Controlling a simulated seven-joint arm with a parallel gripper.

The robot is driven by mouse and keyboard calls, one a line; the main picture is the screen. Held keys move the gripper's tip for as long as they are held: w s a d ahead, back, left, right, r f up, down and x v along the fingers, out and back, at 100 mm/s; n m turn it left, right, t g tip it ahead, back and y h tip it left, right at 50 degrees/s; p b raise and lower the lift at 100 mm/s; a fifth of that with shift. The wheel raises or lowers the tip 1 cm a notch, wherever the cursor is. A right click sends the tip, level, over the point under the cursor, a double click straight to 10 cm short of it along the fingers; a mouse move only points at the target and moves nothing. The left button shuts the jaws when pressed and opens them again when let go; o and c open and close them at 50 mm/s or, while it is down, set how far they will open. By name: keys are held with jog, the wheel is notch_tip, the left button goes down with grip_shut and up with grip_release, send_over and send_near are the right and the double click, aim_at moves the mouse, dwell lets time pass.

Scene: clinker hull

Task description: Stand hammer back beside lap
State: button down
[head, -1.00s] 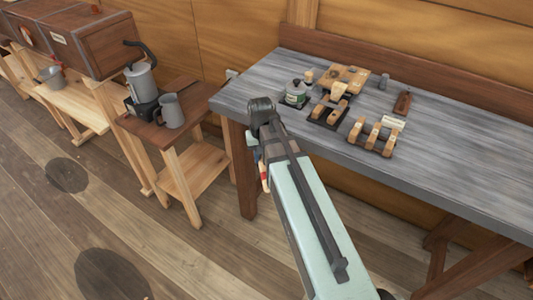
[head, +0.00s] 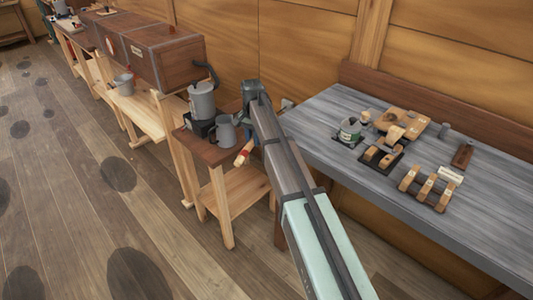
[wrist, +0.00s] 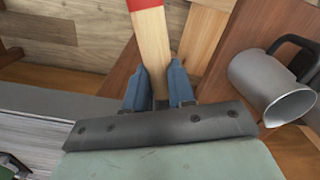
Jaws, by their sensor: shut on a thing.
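My gripper (wrist: 160,88) is shut on a wooden handle with a red band, taken to be the hammer (wrist: 150,40). In the wrist view the handle runs up between the blue fingers and leaves the top edge, so the head is out of view. In the head view the handle's end and red band (head: 244,153) stick out left of my arm, by the front right of the small side table (head: 215,152); the fingers are mostly hidden behind the arm. I cannot pick out the lap in either view.
A grey mug (head: 225,134) and a coffee pot (head: 202,102) stand on the side table; the mug (wrist: 270,90) is close right of my gripper. The grey workbench (head: 480,225) holds clamps, blocks and a tin. Wooden chests (head: 165,52) stand behind left.

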jog(key=w+d+r+m, duration=0.2)
jog(key=w+r+m, duration=0.1)
jog(key=w+r, duration=0.55)
jog(key=d+r+m, duration=0.1)
jog(key=d+r, duration=0.1)
jog(key=d, duration=0.9)
jog(key=d+r, duration=0.2)
jog(key=d, duration=0.9)
jog(key=s+d+r, duration=0.1)
jog(key=s+d, duration=0.5)
jog(key=d, duration=0.7)
jog(key=s+d+r, duration=0.2)
jog(key=s+d, duration=0.5)
jog(key=d, duration=0.7)
jog(key=s+d+r, duration=0.1)
jog(key=s+d, duration=0.5)
jog(key=d, duration=0.7)
jog(key=shift+y, duration=0.3)
jog(key=shift+f, duration=3.75)
jog(key=shift+f, duration=0.5)
jog(key=c, duration=0.9)
grip_release()
jog(key=shift+o, duration=0.2)
